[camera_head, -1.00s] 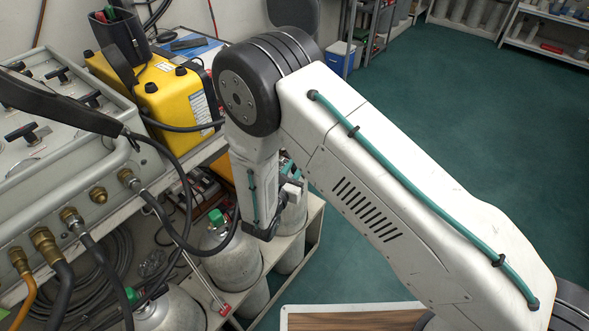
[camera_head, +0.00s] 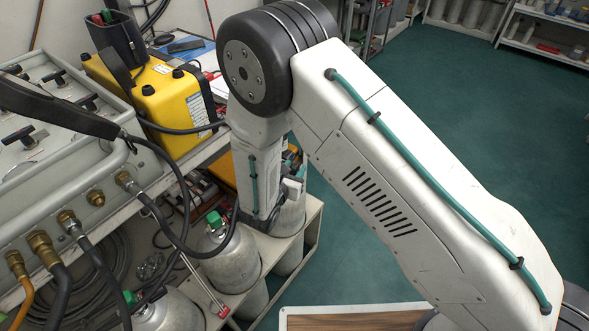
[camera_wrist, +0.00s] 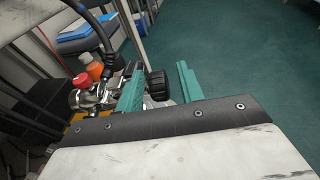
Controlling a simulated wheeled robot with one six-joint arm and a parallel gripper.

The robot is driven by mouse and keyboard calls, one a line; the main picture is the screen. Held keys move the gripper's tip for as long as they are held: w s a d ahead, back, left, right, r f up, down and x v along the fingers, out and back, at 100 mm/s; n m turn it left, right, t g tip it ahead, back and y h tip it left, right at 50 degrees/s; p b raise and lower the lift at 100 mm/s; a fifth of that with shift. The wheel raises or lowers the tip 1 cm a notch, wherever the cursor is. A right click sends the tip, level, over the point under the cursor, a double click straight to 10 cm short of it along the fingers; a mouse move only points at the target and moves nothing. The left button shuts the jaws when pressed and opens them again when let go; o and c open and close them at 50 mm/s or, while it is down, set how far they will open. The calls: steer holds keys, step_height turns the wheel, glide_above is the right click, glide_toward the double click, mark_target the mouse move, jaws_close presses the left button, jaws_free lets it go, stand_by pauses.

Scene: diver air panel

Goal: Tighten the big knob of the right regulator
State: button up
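In the wrist view my gripper (camera_wrist: 160,72) has two teal fingers standing apart, open. A black ribbed knob (camera_wrist: 157,85) shows between them, nearer the left finger; I cannot tell whether that finger touches it. To the left of the fingers is a chrome regulator body (camera_wrist: 90,97) with a red knob (camera_wrist: 82,80). The left finger hides part of the join between the black knob and the chrome parts.
Grey cylinders (camera_head: 232,258) sit in a rack under the bench, with a yellow case (camera_head: 150,98) and a hose panel at left. Green floor lies open to the right.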

steer(key=v, duration=0.7)
steer(key=shift+s, duration=0.4)
steer(key=shift+a, duration=0.1)
